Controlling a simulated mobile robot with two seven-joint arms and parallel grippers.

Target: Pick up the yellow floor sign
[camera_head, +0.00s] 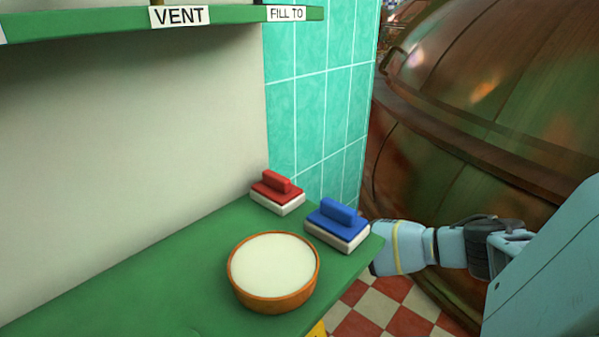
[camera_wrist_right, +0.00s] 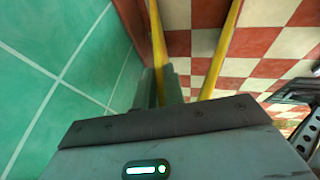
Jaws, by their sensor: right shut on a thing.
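The yellow floor sign (camera_wrist_right: 222,55) shows in the right wrist view as two long yellow bars above a checkered floor. My right gripper (camera_wrist_right: 163,86) is shut on the left bar. In the head view only a small yellow piece of the sign (camera_head: 318,329) shows below the front edge of the green counter. My right arm comes in from the right there, and its gripper is hidden behind the counter's end. My left gripper is in neither view.
The green counter (camera_head: 130,277) holds a round bowl with pale contents (camera_head: 272,268), a red-handled block (camera_head: 277,190) and a blue-handled block (camera_head: 338,222). A teal tiled wall (camera_wrist_right: 50,60) is close on the left of my right gripper. A large copper kettle (camera_head: 480,120) stands behind my right arm.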

